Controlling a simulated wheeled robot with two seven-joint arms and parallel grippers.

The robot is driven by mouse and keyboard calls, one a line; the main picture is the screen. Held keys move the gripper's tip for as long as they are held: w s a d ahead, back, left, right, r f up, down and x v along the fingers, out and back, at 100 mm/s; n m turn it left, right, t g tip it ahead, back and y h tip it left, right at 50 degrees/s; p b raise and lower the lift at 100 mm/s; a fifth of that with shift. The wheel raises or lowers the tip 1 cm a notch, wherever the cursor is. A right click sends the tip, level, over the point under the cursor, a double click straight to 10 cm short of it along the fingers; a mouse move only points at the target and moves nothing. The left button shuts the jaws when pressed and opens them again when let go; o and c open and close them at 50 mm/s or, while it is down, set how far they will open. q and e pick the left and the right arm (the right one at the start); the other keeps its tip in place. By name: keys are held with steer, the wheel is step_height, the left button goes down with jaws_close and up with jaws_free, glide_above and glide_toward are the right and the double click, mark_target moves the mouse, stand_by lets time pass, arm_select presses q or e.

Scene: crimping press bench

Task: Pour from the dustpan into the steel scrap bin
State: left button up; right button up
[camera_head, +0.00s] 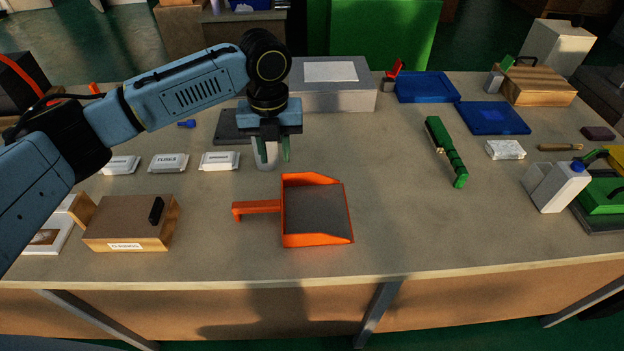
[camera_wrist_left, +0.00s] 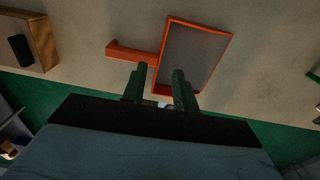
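The orange dustpan (camera_head: 318,212) lies flat on the bench near the front, with its handle (camera_head: 258,207) pointing left. Its dark grey inside shows no scraps that I can make out. My left gripper (camera_head: 271,154) hangs above the bench behind the handle, fingers down, apart from the dustpan. In the left wrist view the two fingers (camera_wrist_left: 161,82) are spread with nothing between them, and the dustpan (camera_wrist_left: 196,55) lies beyond them. I cannot pick out a steel scrap bin for certain. My right gripper is not in view.
A grey box (camera_head: 345,97) with a white panel on top stands behind my gripper. Small white packets (camera_head: 169,163) and a wooden box (camera_head: 130,230) are at left. Blue trays (camera_head: 427,88), a green tool (camera_head: 446,150) and a white jug (camera_head: 556,187) are at right. The bench right of the dustpan is clear.

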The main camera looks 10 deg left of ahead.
arm_select(q)
steer(key=b, duration=0.2)
glide_above(282, 189)
step_height(282, 189, down, 6)
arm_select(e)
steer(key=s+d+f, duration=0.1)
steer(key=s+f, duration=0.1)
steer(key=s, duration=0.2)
arm_select(q)
steer(key=shift+s+a+f, duration=0.2)
steer(key=shift+f, duration=0.4)
steer(key=f, duration=0.2)
steer(key=f+b, duration=0.1)
steer(key=f, duration=0.1)
steer(key=shift+w+d+f, duration=0.15)
steer(key=shift+d+f, duration=0.05)
steer(key=shift+f, duration=0.8)
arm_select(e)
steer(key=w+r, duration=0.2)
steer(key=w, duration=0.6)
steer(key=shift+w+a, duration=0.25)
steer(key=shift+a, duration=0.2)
arm_select(q)
steer(key=shift+r, duration=0.1)
jaws_close()
